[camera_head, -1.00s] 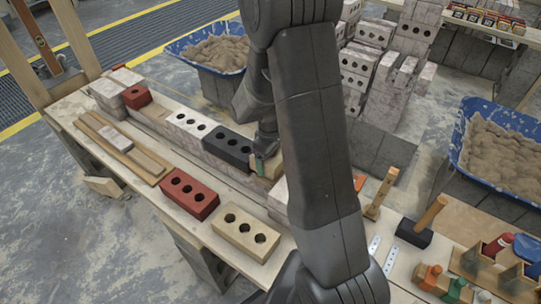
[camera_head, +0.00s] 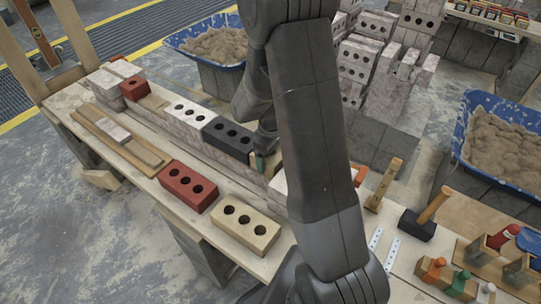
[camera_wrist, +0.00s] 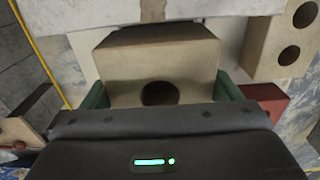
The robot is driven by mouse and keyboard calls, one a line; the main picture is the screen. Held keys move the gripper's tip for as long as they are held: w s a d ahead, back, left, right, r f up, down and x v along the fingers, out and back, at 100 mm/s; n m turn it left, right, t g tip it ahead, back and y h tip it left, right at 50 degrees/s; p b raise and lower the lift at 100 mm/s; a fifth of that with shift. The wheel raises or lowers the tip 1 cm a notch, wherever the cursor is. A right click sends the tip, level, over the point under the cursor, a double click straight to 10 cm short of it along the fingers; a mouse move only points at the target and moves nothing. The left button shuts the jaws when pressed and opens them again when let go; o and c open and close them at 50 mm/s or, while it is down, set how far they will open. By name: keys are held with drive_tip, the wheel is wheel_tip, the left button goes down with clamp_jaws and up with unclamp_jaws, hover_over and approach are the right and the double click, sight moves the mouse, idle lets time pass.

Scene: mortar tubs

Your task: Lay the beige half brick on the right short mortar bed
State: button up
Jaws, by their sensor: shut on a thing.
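The beige half brick (camera_wrist: 160,62) fills the middle of the wrist view, with one dark hole facing up to me. My gripper (camera_wrist: 160,92) is shut on it, with a green finger at each side. In the head view my gripper (camera_head: 262,161) is mostly hidden behind my arm, just right of the black brick (camera_head: 229,138) on the wall. A green fingertip shows there. I cannot make out the right short mortar bed; my arm covers much of that spot. I cannot tell whether the half brick touches anything below.
A white brick (camera_head: 189,113) and a red half brick (camera_head: 134,88) stand further left on the wall. A red brick (camera_head: 188,186) and a full beige brick (camera_head: 245,228) lie on the bench in front. A hammer (camera_head: 425,216) and tools lie right. Mortar tubs (camera_head: 500,142) stand behind.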

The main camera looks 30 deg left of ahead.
drive_tip(key=shift+f, duration=0.35)
drive_tip(key=o, duration=1.5)
wheel_tip(320, 180, up, 14)
drive_tip(key=shift+f, duration=0.1)
wheel_tip(320, 180, down, 14)
drive_tip(key=shift+r, duration=0.2)
drive_tip(key=shift+r, duration=0.15)
